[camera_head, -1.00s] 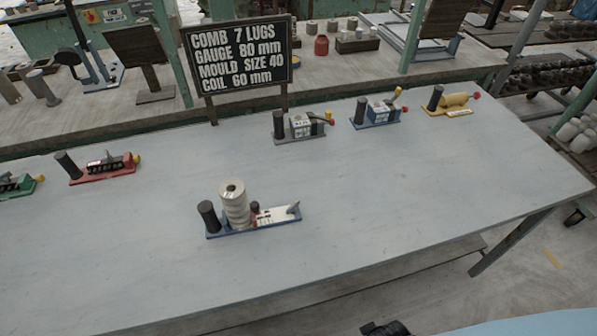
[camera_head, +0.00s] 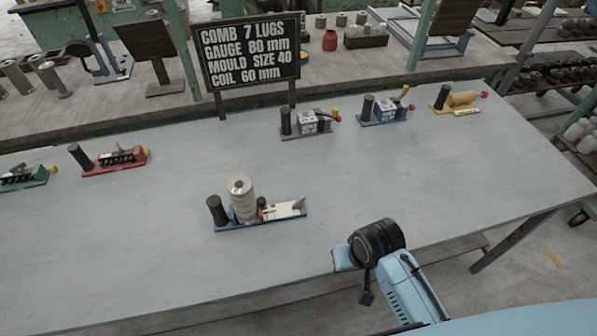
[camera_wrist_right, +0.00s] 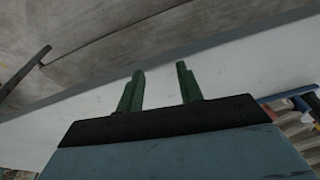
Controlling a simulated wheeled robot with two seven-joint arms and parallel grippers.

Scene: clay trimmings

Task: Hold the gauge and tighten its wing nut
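The gauge (camera_head: 258,218) lies mid-table in the head view. It has a blue base, a black upright handle (camera_head: 217,210) at its left, a pale stacked cylinder (camera_head: 242,199), a small dark knob with red (camera_head: 262,204) and a white marked plate (camera_head: 284,210). A small grey piece (camera_head: 298,203), perhaps the wing nut, stands at the plate's right end. My right gripper (camera_wrist_right: 159,68) shows two green fingers apart with nothing between them. In the head view my right arm is right of the gauge, near the table's front edge, clear of it. My left gripper is out of view.
Other tools stand on the table (camera_head: 400,180): green (camera_head: 25,178) and red (camera_head: 112,162) at left; grey (camera_head: 306,128), blue (camera_head: 385,112) and yellow (camera_head: 460,100) at the back right. A black sign (camera_head: 249,52) stands behind. The table between gauge and right arm is bare.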

